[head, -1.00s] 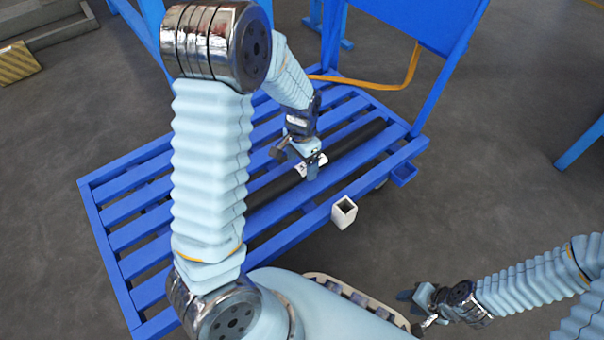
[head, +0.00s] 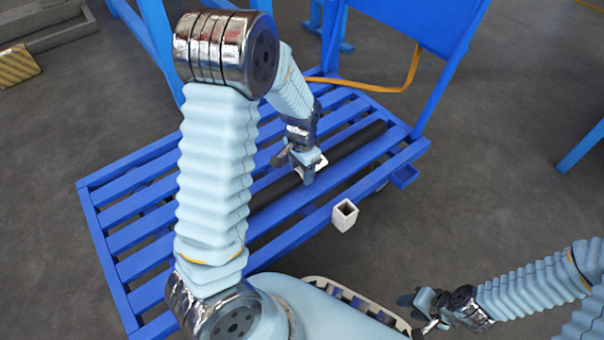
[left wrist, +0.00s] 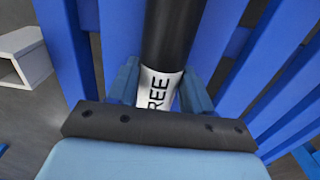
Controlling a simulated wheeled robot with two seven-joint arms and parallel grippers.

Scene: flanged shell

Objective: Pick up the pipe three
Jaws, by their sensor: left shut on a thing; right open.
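The pipe three is a long black pipe (head: 352,145) with a white label. It lies across the slats of the blue cart (head: 137,203). My left gripper (head: 305,172) is over the pipe's middle and shut on it at the label. In the left wrist view the black pipe (left wrist: 172,38) runs between the two fingers (left wrist: 160,90), and the label's visible letters read "REE". The rest of the label is hidden by the gripper. I cannot tell whether the pipe is clear of the slats. My right gripper (head: 418,312) is open and empty at the lower right, away from the cart.
A white square hollow post (head: 344,214) stands beside the cart's near edge; it also shows in the left wrist view (left wrist: 22,56). The cart's blue upright panel (head: 425,25) and an orange hose (head: 400,84) are at the back right. Bare floor lies to the right.

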